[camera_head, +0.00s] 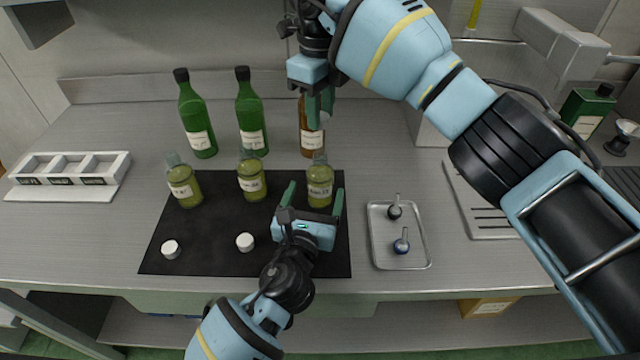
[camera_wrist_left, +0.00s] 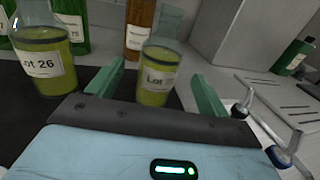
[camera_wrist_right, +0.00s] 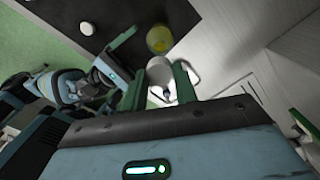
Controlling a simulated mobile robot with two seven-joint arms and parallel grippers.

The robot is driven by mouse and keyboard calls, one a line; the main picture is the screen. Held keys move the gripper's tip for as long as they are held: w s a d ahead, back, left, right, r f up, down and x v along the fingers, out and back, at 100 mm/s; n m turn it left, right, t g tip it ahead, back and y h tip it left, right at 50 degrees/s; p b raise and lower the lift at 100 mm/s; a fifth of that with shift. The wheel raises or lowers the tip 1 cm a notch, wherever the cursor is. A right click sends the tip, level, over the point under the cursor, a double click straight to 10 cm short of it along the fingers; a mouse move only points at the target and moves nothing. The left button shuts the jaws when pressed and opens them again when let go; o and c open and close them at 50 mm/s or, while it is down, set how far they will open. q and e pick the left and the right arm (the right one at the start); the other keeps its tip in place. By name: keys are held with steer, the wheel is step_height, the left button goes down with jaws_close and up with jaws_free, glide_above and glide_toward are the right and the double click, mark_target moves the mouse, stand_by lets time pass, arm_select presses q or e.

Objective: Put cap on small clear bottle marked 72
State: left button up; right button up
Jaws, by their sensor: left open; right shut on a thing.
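Three small clear bottles of yellow-green oil stand on the black mat (camera_head: 205,245). The right one (camera_head: 320,194) has a label I cannot read surely; it also shows in the left wrist view (camera_wrist_left: 160,75). The middle bottle (camera_head: 251,184) reads Lot 26 in the left wrist view (camera_wrist_left: 45,65). The left bottle (camera_head: 184,190) is uncapped. My left gripper (camera_head: 312,202) is open, its fingers either side of the right bottle. My right gripper (camera_head: 318,108) is shut on a white cap (camera_wrist_right: 161,70), above and behind that bottle. White caps (camera_head: 171,249) (camera_head: 245,242) lie on the mat.
Two green bottles (camera_head: 197,125) (camera_head: 251,120) and a brown bottle (camera_head: 311,140) stand behind the mat. A metal tray (camera_head: 398,258) with two small stoppers lies to the right. A white rack (camera_head: 70,168) is at far left. The bench front left is clear.

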arm_select(q)
steer(key=x, duration=0.7)
steer(key=shift+w, duration=0.3)
steer(key=c, duration=1.5)
arm_select(e)
glide_above(321, 153)
steer(key=shift+f, duration=2.55)
steer(key=shift+f, duration=0.1)
steer(key=shift+a+f, duration=0.1)
steer(key=shift+f, duration=0.65)
steer(key=shift+f, duration=0.55)
